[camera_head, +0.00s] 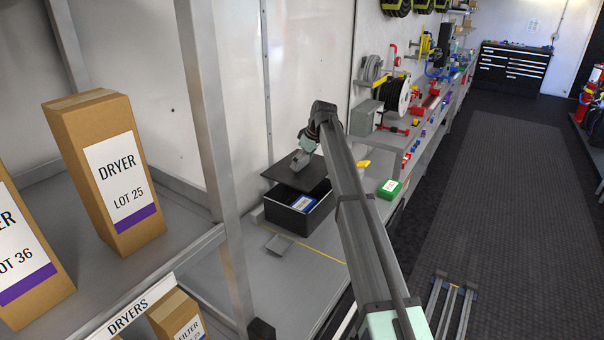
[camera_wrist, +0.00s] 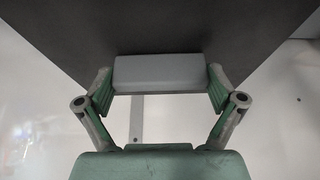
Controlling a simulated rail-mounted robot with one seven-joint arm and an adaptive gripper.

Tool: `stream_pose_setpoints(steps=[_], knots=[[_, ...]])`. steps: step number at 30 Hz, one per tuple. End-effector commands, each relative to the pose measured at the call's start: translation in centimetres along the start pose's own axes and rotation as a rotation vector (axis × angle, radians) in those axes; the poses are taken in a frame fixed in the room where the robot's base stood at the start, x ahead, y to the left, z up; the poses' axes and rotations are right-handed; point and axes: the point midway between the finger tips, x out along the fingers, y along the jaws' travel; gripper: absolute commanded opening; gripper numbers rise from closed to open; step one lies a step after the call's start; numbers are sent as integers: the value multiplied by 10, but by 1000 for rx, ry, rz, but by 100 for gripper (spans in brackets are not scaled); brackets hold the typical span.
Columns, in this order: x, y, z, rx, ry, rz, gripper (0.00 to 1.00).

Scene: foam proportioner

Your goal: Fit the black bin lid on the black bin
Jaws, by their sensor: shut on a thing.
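The black bin (camera_head: 287,214) stands on the grey bench below the wall, with a blue and white item (camera_head: 303,203) visible inside it. The black bin lid (camera_head: 284,174) is a flat dark plate, held over the back part of the bin and leaving its front part uncovered. In the wrist view the lid (camera_wrist: 160,28) fills the top, with a pale grey handle block (camera_wrist: 157,71) between the fingers. My gripper (camera_head: 301,160) is shut on this handle; it also shows in the wrist view (camera_wrist: 158,82). Whether the lid touches the bin's rim cannot be told.
A small grey plate (camera_head: 279,245) lies on the bench in front of the bin. A shelf post (camera_head: 215,130) and dryer cartons (camera_head: 108,170) stand to the left.

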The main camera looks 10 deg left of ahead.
Motion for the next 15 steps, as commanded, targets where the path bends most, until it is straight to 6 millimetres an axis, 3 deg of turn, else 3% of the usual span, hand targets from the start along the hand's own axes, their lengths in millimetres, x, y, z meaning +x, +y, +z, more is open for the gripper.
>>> stream_pose_setpoints(steps=[15], knots=[[45,-1,19,1,-1,-2,54]])
